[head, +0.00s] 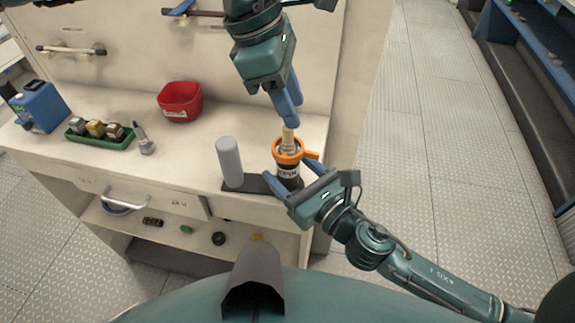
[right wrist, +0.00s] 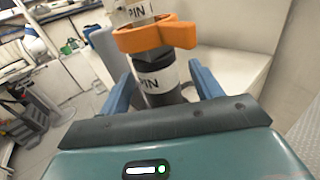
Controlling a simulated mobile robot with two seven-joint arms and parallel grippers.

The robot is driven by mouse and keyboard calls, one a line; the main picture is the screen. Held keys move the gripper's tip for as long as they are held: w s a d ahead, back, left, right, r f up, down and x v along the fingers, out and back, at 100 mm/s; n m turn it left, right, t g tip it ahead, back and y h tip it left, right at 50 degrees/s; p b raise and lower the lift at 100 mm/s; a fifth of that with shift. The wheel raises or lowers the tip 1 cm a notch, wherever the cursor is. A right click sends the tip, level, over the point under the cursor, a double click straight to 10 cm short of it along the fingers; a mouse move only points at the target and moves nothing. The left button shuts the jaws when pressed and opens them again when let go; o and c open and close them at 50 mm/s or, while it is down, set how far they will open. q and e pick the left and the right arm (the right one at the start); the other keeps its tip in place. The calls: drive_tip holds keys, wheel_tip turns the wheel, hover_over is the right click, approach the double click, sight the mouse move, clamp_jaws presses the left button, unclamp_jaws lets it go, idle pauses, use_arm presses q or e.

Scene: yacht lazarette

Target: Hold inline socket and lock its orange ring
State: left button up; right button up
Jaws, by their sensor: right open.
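The inline socket (head: 288,171) stands upright, a dark body with a white label, on a dark base plate (head: 238,202). Its orange ring (head: 287,153) has a tab sticking out to the right in the head view; in the right wrist view the ring (right wrist: 155,38) sits above the labelled body (right wrist: 158,80). A pale plug (head: 288,138) rises from the ring. My left gripper (head: 289,121) comes down from above, its fingers close together on the plug's top. My right gripper (head: 286,172) is open, its blue fingers either side of the body below the ring; contact cannot be told.
A grey upright cylinder (head: 229,161) stands left of the socket on the same plate. A red bin (head: 180,101), a green tray (head: 100,139) of small parts and a blue device (head: 40,106) are farther left on the bench. Open floor lies right.

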drive_tip(key=shift+w+a, duration=0.35)
drive_tip(key=shift+w, duration=0.15)
drive_tip(key=shift+c, duration=0.6)
drive_tip(key=c, duration=1.2)
use_arm(q)
drive_tip(key=shift+c, duration=0.6)
use_arm(e)
drive_tip(key=shift+o, duration=0.2)
